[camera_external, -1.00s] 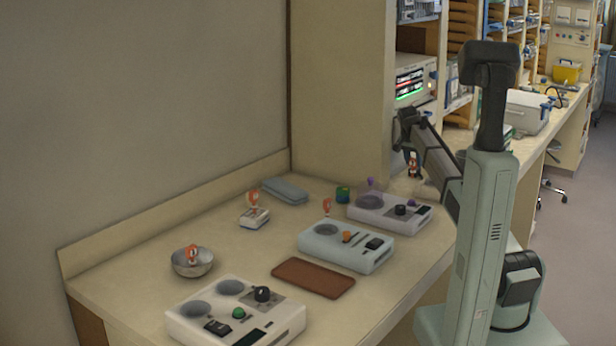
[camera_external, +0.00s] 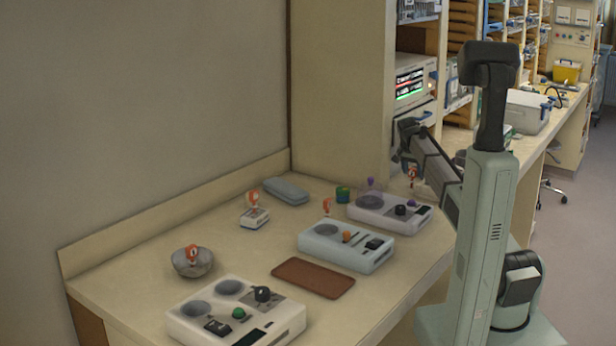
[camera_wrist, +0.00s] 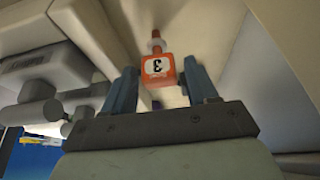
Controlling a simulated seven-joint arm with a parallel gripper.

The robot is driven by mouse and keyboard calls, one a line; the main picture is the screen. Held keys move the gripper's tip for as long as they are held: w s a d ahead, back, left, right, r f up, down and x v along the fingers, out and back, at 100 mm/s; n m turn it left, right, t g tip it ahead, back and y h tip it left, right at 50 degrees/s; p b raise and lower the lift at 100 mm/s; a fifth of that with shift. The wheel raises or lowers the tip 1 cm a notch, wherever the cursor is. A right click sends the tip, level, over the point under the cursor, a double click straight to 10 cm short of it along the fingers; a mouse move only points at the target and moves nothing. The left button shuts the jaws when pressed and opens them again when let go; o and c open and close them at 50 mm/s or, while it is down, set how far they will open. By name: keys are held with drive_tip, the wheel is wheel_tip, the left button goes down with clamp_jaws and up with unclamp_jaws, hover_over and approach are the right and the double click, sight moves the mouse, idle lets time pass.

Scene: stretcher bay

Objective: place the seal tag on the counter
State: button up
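An orange seal tag (camera_wrist: 158,68) with a white label and a dark figure sits between the two blue-grey fingers of my gripper (camera_wrist: 160,80) in the wrist view. The gripper appears shut on it. In the external view this tag (camera_external: 412,174) hangs in the air by my arm's end, near the purple-knobbed console at the back right of the counter (camera_external: 230,232). My fingers are too small there to make out. Other orange tags stand in the metal bowl (camera_external: 180,268), on a small white box (camera_external: 256,219), and at the pale blue console (camera_external: 345,256).
A white console (camera_external: 290,318) stands at the front, and a purple-knobbed one (camera_external: 385,222) at the back right. A brown mat (camera_external: 313,278), a blue-grey case (camera_external: 286,190) and a green jar (camera_external: 343,194) also lie on the counter. Bare counter shows between bowl and mat.

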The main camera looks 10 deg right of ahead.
drive_tip(key=shift+o, duration=0.7)
drive_tip(key=shift+r, duration=0.2)
drive_tip(key=v, duration=1.2)
